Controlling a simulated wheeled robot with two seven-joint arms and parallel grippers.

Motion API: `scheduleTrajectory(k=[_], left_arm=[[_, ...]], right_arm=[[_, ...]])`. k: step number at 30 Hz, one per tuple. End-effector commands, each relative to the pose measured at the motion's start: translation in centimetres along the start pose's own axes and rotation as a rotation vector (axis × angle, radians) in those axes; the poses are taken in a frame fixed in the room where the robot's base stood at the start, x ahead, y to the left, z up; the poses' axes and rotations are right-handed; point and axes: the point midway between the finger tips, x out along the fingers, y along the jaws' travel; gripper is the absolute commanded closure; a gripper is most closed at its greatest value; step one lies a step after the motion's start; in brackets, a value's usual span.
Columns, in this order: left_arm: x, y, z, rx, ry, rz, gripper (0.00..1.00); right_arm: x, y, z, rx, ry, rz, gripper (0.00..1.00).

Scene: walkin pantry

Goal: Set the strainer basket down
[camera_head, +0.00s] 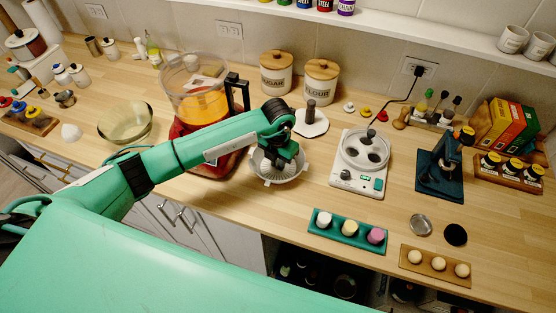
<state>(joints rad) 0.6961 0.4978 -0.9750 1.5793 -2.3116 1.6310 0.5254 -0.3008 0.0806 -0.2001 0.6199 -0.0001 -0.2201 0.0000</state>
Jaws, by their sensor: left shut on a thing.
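The strainer basket (269,177) is a pale, round, shallow bowl with small tabs on its rim, in the middle of the head view. My left gripper (279,160) reaches over it from above and is shut on it; the fingertips are partly hidden by the wrist and the basket. The basket is near the counter (290,198), close to its front part. I cannot tell whether it touches the wood. My right gripper is not in view.
A juicer with a clear bowl (183,92) and dark red base stands behind my left arm. A white appliance (349,182) is right of the basket. A green tray (334,235) with small jars lies front right. Some bare wood lies between the basket and these.

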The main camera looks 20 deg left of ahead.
Motion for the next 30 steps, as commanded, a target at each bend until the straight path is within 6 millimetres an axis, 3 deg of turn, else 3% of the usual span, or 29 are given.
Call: scheduleTrajectory(k=[1, 2, 5, 18, 30], left_arm=[[0.3, 0.0, 0.0, 0.0, 0.0, 0.0, 1.0], [0.3, 0.0, 0.0, 0.0, 0.0, 0.0, 0.82], [0.2, 0.0, 0.0, 0.0, 0.0, 0.0, 0.63], [-0.7, 0.0, 0.1, 0.001, -0.002, 0.0, 0.63], [-8.8, 0.1, 0.1, 0.001, -0.004, 0.002, 0.63]], right_arm=[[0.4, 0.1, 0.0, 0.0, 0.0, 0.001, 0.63], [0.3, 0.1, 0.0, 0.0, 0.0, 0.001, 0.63], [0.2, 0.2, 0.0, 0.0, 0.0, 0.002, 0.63], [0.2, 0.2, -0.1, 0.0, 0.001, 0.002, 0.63], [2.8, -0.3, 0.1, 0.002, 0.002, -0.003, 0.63]])
